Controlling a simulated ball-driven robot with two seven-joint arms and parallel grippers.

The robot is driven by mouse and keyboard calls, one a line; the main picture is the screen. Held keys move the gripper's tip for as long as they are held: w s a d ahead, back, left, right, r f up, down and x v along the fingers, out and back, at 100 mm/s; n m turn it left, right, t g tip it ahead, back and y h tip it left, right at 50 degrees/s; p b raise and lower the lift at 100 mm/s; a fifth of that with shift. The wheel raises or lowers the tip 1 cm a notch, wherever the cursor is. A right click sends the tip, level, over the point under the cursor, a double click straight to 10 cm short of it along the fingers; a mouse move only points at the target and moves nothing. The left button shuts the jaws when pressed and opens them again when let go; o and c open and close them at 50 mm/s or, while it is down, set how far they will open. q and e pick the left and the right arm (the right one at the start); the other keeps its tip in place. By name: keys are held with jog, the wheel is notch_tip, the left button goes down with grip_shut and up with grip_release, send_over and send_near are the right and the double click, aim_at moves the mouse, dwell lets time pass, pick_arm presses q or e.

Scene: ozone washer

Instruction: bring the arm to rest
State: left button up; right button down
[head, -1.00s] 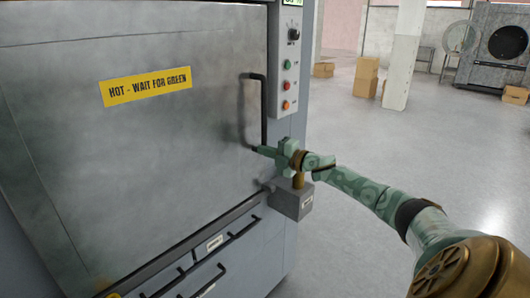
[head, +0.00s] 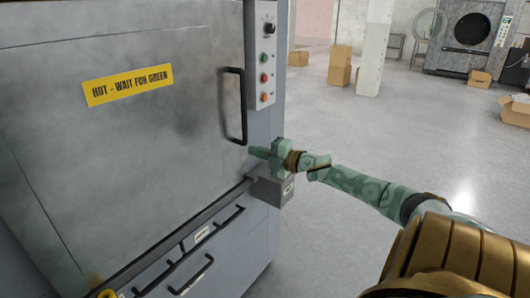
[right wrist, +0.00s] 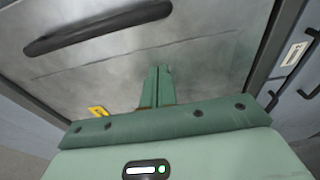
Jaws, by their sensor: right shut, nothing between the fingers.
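My right gripper (head: 259,152) is shut and empty. In the head view its fingertips point left toward the washer's steel door (head: 150,140), just below the dark vertical door handle (head: 235,107). In the right wrist view the green fingers (right wrist: 156,87) are together, with the door behind them and the handle (right wrist: 97,27) beyond, apart from them. My right arm (head: 370,190) reaches in from the lower right. My left gripper does not show.
The washer has a control panel (head: 264,70) with a knob and buttons. A grey box (head: 272,188) juts from its side under my gripper. Drawer handles (head: 193,275) are below the door. Open floor (head: 400,125) lies right, with cardboard boxes (head: 340,67) and a pillar (head: 375,48) farther back.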

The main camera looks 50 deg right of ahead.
jog(key=shift+s+d, duration=0.2)
jog(key=shift+s, duration=0.45)
jog(key=shift+s+d, duration=0.15)
jog(key=shift+s, duration=0.45)
